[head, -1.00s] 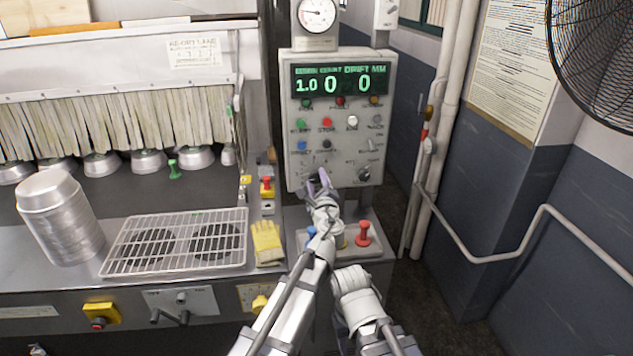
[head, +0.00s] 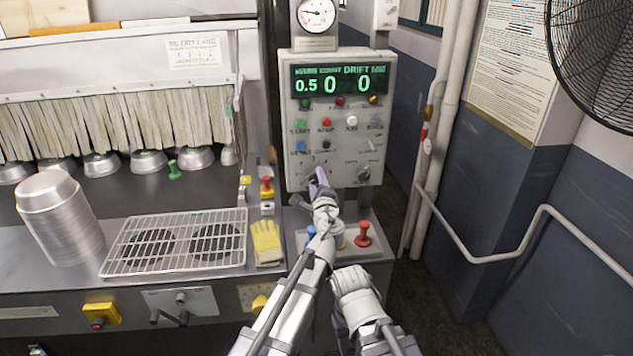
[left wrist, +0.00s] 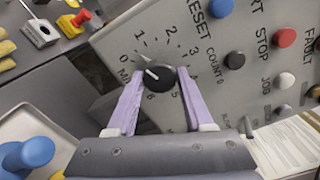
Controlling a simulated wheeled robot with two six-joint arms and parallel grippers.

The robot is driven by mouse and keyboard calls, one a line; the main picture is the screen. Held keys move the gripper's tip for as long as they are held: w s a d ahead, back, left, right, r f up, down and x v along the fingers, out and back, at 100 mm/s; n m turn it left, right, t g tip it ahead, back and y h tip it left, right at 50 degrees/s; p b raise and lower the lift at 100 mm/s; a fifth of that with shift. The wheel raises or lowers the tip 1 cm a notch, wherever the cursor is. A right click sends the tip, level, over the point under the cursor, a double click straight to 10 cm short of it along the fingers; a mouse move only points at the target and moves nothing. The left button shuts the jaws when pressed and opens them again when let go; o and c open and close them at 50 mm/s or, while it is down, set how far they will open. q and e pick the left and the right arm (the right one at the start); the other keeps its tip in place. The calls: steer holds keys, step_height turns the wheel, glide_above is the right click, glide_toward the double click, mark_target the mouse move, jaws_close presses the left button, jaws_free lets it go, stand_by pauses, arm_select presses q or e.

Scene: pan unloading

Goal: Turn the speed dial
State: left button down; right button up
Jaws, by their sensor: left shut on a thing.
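The speed dial is a round black knob (left wrist: 160,78) with a white mark, low on the grey control panel (head: 290,120). In the left wrist view the mark points up and left, toward the low end of the printed scale. My left gripper (head: 319,180) is at the lower left of the panel, its purple fingers on either side of the knob and shut on it. In the head view the fingers hide most of the knob. The green display (head: 340,79) reads 0.5, 0 and 0.
Other buttons and a second knob (head: 364,174) sit close by on the panel. A blue knob (left wrist: 37,151) and a red knob (head: 362,234) stand below it. A wire rack (head: 175,241), yellow gloves (head: 265,242) and stacked pans (head: 55,218) lie to the left.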

arm_select(q)
steer(key=shift+c, duration=1.6)
jaws_free()
steer(key=shift+s, duration=0.1)
